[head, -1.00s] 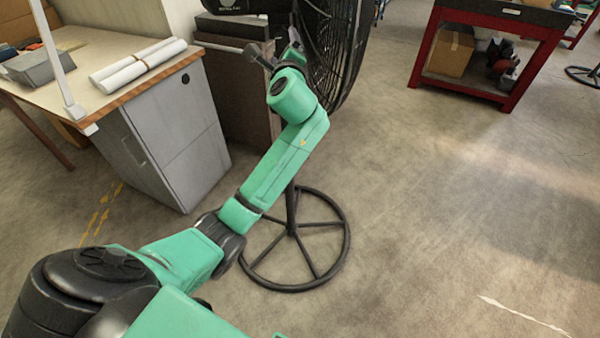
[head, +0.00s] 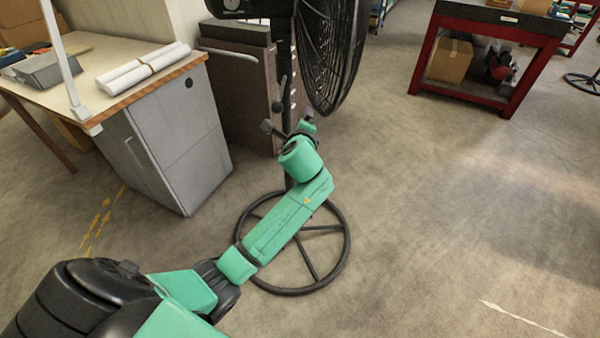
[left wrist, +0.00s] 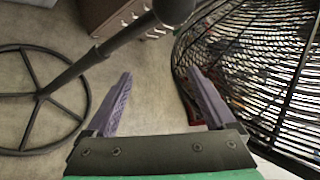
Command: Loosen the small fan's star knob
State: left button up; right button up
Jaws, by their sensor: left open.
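A black pedestal fan stands ahead of me. Its wire cage (head: 332,55) and ring base (head: 346,250) show in the head view. In the left wrist view the cage (left wrist: 250,65) is at the right and the pole (left wrist: 105,50) slants up from the ring base at the left. A rounded dark part (left wrist: 173,9) tops the pole at the upper edge; I cannot tell whether it is the star knob. My left gripper (left wrist: 160,85) is open and empty, its fingers apart below that part. In the head view my left arm hides the lower pole. My right gripper is not in view.
A desk (head: 95,65) with paper rolls (head: 142,64) and a grey cabinet (head: 175,130) stand to the left. A drawer unit (head: 240,85) is behind the fan. A red workbench (head: 490,22) stands at the back right. The floor at the right is clear.

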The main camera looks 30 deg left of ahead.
pick_arm(q)
notch_tip(320, 180, down, 17)
jog(key=s+n+g+h, duration=0.2)
jog(key=shift+d+g, duration=0.35)
jog(key=shift+g, duration=0.05)
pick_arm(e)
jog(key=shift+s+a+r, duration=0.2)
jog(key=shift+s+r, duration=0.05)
pick_arm(q)
jog(key=shift+s, duration=0.1)
jog(key=s+d+f+n+g+h, duration=0.1)
jog(key=s+f+n+g+h, duration=0.15)
jog(key=s+f, duration=0.95)
jog(key=s+f+n+g+h, duration=0.1)
jog(key=s+f+n+g, duration=0.25)
jog(key=s+f, duration=0.85)
jog(key=s+f+n+g, duration=0.1)
jog(key=s+f+n, duration=0.1)
jog(key=s+f, duration=0.2)
jog(key=s+f+n+g, duration=0.1)
jog(key=s+f, duration=0.4)
jog(key=s, duration=0.6)
jog(key=s+f+n+g, duration=0.1)
jog(key=s+f+n, duration=0.3)
jog(key=s, duration=0.3)
jog(key=shift+s+d+f+h, duration=0.25)
jog(key=shift+s+h, duration=0.1)
jog(key=shift+h, duration=0.1)
